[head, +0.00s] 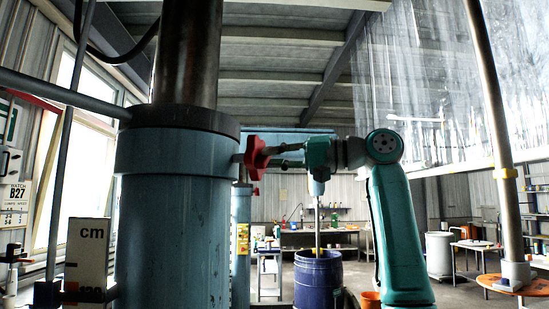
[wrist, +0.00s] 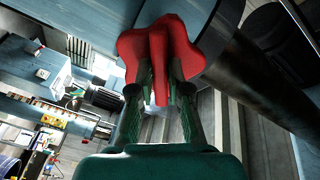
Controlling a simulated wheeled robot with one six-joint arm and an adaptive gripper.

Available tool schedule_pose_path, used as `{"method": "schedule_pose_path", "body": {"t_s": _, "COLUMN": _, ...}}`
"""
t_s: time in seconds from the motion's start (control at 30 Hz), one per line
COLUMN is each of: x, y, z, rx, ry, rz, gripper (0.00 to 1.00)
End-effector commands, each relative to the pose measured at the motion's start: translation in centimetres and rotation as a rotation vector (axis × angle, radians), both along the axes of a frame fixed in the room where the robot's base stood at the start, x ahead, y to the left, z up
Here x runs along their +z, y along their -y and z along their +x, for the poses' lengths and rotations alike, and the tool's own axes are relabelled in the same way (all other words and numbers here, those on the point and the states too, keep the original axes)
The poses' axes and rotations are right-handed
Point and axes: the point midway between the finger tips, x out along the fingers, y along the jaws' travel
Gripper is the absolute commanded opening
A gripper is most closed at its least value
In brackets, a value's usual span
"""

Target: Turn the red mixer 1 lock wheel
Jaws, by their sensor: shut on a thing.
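The red lock wheel (head: 256,158) sticks out from the right side of the thick blue mixer column (head: 172,215), just below its dark collar. It has rounded lobes. My gripper (head: 281,156) reaches it from the right, with the arm level at wheel height. In the wrist view the red wheel (wrist: 160,50) fills the top middle. The two fingers of my gripper (wrist: 160,80) are closed on one lobe, one finger on each side. The wheel's shaft is hidden behind the wheel in the wrist view.
A second, smaller red knob (head: 256,191) shows lower, near a thinner blue column (head: 241,240) behind. A white cm scale (head: 86,255) stands at the front left. A blue drum (head: 318,280) stands on the floor beneath my arm. A clear plastic curtain (head: 430,90) hangs at the right.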

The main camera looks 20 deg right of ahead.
Motion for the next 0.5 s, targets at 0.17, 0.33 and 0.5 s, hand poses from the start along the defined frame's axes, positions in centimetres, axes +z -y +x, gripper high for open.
{"method": "schedule_pose_path", "body": {"t_s": 0.17, "x": -0.23, "y": 0.04, "z": 0.04, "rx": 0.002, "ry": 0.132, "rz": -0.097, "gripper": 0.00}}
{"method": "schedule_pose_path", "body": {"t_s": 0.33, "x": -0.29, "y": 0.07, "z": 0.08, "rx": 0.002, "ry": 0.264, "rz": -0.190, "gripper": 0.00}}
{"method": "schedule_pose_path", "body": {"t_s": 0.5, "x": -0.34, "y": 0.11, "z": 0.13, "rx": 0.003, "ry": 0.396, "rz": -0.283, "gripper": 0.00}}
